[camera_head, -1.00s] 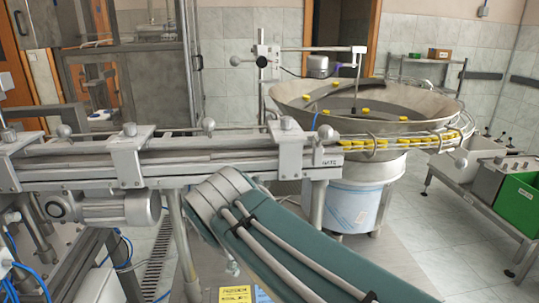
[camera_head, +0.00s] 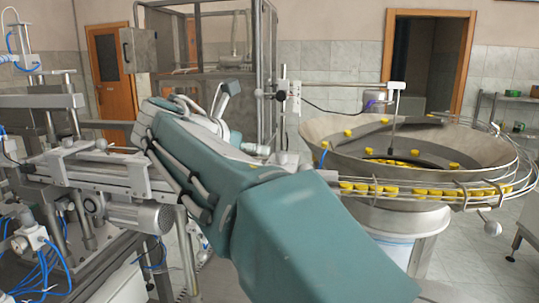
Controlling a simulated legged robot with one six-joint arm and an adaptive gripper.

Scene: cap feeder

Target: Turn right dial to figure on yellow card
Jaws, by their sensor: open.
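No dial and no yellow card can be made out in the current view. My arm, in teal covers, rises from the bottom right and folds at the left centre. Its far end lies behind its own links, and I cannot make out gripper fingers. The cap feeder bowl (camera_head: 470,160) stands right of centre with several yellow caps inside. A row of yellow caps (camera_head: 435,192) sits on the curved wire rail along its front.
A steel conveyor (camera_head: 95,172) with a motor (camera_head: 140,216) is at the left, partly behind my arm. Blue hoses (camera_head: 50,262) hang at the lower left. A steel frame cabinet (camera_head: 210,60) stands behind. Tiled floor (camera_head: 475,265) shows free at the lower right.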

